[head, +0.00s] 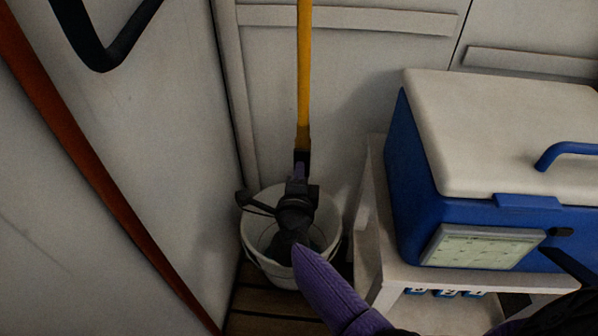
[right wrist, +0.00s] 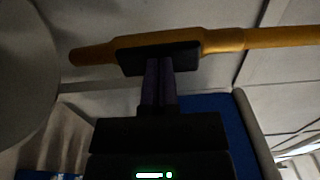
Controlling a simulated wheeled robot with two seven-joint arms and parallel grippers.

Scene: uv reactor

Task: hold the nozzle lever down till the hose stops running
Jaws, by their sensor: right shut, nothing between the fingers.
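The yellow hose (head: 304,70) hangs down the back wall in the head view. Its nozzle (head: 303,135) is at the lower end, above a white bucket (head: 262,262). In the right wrist view the nozzle (right wrist: 92,55) lies across the top, with a black lever (right wrist: 160,60) on it. My right gripper (head: 299,172) is shut with nothing between its purple fingers. In the right wrist view the fingertips (right wrist: 158,66) meet the lever; I cannot tell how far it is pressed. No water stream is visible, and my gripper partly hides the bucket. My left gripper is out of view.
A blue cooler (head: 420,185) with a white lid stands on a white bench (head: 375,255) at the right. A slanted brown strip (head: 95,175) runs along the left wall, with a black loop (head: 98,55) above. Wooden slats (head: 265,305) show below the bucket.

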